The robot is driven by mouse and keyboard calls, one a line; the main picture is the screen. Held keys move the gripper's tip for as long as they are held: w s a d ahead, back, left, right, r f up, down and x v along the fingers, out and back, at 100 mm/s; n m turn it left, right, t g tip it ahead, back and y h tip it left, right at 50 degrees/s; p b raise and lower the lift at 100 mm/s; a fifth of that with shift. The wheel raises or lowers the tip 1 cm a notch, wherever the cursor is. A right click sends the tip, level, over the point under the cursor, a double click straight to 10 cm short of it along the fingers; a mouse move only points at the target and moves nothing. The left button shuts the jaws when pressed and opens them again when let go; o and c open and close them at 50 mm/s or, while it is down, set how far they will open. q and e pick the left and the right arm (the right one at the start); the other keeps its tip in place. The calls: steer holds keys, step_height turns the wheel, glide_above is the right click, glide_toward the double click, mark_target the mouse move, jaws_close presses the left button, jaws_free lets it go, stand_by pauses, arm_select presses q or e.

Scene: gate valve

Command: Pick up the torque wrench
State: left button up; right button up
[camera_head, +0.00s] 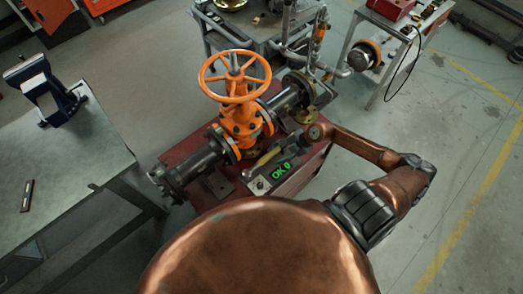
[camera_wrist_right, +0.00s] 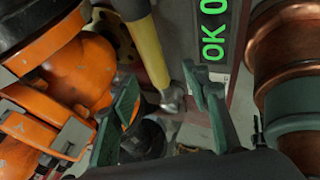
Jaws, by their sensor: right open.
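The torque wrench, with a yellow handle (camera_head: 268,157), lies beside the valve at the right edge of the red stand (camera_head: 309,172). In the right wrist view its yellow handle (camera_wrist_right: 149,48) runs down to a metal end. My right gripper (camera_head: 291,144) is at the wrench, small and dark in the head view. In the wrist view its green-padded fingers (camera_wrist_right: 160,88) are apart, with the wrench showing between their tips. Whether they touch it I cannot tell. My left gripper is not in view.
The orange gate valve (camera_head: 241,122) with its handwheel (camera_head: 233,93) stands close to the left of my right gripper. A green "OK 0" display (camera_head: 281,170) is beside the wrench. A workbench (camera_head: 65,165) with a vise stands left. Open floor lies right.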

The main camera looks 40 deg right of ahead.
mark_target(269, 157)
steer(key=shift+w+a+f, duration=0.3)
steer(key=shift+w+f, duration=0.3)
steer(key=shift+w, duration=0.2)
steer(key=x, duration=0.3)
steer(key=shift+a+f, duration=0.15)
steer(key=shift+x, duration=1.15)
steer(key=shift+w+f, duration=0.1)
steer(key=shift+f, duration=0.1)
steer(key=c, duration=0.8)
jaws_close()
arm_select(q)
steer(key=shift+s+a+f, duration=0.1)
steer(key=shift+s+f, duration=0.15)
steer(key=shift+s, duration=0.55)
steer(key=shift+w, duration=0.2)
